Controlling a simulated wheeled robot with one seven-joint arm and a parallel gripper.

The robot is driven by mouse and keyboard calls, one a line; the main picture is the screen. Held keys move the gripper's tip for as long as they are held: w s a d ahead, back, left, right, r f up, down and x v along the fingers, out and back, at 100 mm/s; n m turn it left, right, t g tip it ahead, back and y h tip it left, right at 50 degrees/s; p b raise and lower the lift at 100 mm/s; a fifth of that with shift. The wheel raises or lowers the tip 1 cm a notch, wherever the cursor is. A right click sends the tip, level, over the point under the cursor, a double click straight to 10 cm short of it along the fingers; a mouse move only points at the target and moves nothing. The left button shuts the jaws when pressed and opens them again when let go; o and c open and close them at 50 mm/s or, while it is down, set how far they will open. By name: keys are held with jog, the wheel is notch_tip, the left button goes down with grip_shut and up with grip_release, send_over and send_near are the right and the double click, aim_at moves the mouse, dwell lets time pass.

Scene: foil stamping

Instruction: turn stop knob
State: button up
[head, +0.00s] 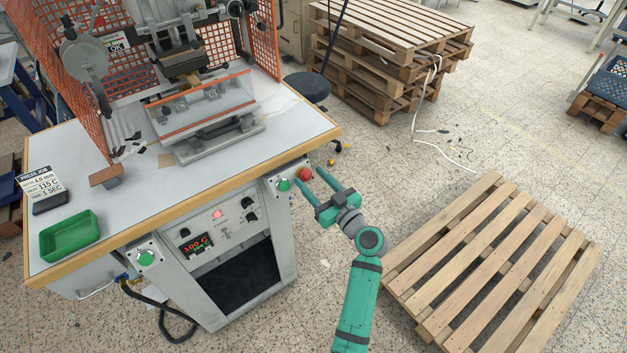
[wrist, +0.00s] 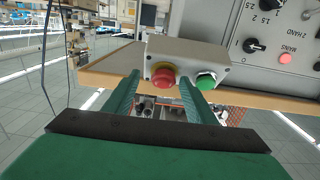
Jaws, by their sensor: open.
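The red stop knob (head: 304,174) sits on a small grey box at the right front corner of the press table. A green button (head: 283,184) is beside it on the same box. My gripper (head: 309,178) is open, its two teal fingers pointing at the box with the tips close to the red knob. In the wrist view the red knob (wrist: 163,78) shows between the two fingertips (wrist: 160,86), and the green button (wrist: 206,80) lies just beyond the right finger. Whether a finger touches the knob I cannot tell.
The control panel (head: 216,231) with a red display and dials is left of the box. Another green button (head: 146,258) is on the table's front left. A green tray (head: 71,236) lies on the table. A wooden pallet (head: 500,265) lies on the floor at right.

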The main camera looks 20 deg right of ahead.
jog(key=shift+w+a, duration=0.1)
jog(key=shift+a, duration=0.3)
jog(key=c, duration=1)
jog(key=shift+c, duration=0.2)
jog(key=shift+m, duration=0.3)
jog(key=m+h, duration=0.2)
jog(key=m, duration=0.1)
jog(key=shift+a, duration=0.15)
jog(key=shift+a+r+m+h, duration=0.1)
jog(key=shift+m+h, duration=0.5)
jog(key=shift+m, duration=0.55)
jog(key=shift+r+m+h, duration=0.1)
jog(key=shift+m+h, duration=0.5)
jog(key=shift+m, duration=0.55)
